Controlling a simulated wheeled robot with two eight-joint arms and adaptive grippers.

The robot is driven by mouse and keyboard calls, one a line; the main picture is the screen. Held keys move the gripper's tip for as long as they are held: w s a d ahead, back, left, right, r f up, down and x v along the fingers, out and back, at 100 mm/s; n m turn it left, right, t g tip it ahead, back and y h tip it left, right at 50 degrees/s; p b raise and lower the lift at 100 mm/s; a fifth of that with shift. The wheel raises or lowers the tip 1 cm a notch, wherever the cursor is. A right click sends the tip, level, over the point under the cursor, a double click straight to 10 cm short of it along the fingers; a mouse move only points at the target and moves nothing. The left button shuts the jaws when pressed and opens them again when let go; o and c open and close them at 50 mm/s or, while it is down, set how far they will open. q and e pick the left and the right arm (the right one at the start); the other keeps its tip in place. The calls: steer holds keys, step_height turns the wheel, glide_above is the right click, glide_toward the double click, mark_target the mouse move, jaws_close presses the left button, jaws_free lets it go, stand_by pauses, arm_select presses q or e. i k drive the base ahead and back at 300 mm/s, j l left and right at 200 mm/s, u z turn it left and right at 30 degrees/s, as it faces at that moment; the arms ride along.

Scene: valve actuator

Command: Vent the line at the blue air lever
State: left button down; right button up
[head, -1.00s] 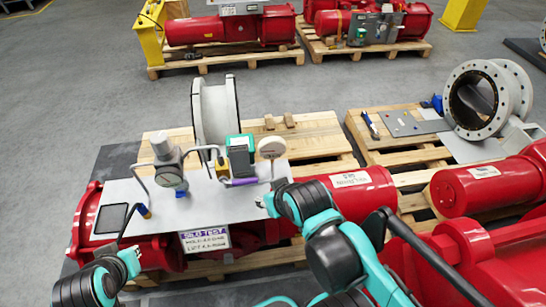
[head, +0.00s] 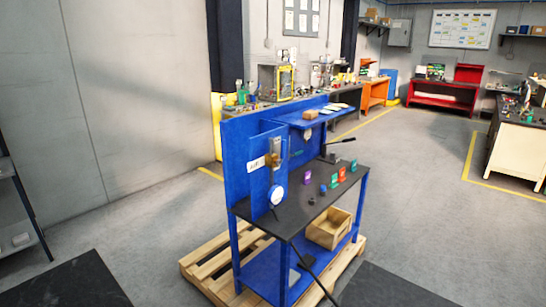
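A blue workbench (head: 240,145) with an upright blue back panel stands near the middle of the head view. On the panel is a brass-coloured valve (head: 273,159) beside a small white label (head: 256,164), which seems to read AIR. A grey upright part rises above the valve. A round white gauge (head: 278,195) hangs below it. A blue lever is too small to make out against the blue panel. Neither of my grippers is in view.
Small coloured blocks, one of them purple (head: 307,177), stand on the dark benchtop (head: 300,205). A wooden crate (head: 328,228) sits on the lower shelf. A wooden pallet (head: 205,270) lies under the bench. Dark mats flank it. Open grey floor (head: 430,220) lies to the right.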

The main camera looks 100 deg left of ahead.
mark_target(284, 142)
steer(key=u, duration=3.35)
steer(key=i+l+z, duration=0.1)
steer(key=i+l, duration=0.15)
steer(key=i, duration=0.25)
steer(key=i+l+z, duration=0.1)
steer(key=i, duration=0.4)
steer(key=i+l, duration=0.25)
steer(key=i, duration=0.25)
steer(key=l+z, duration=0.05)
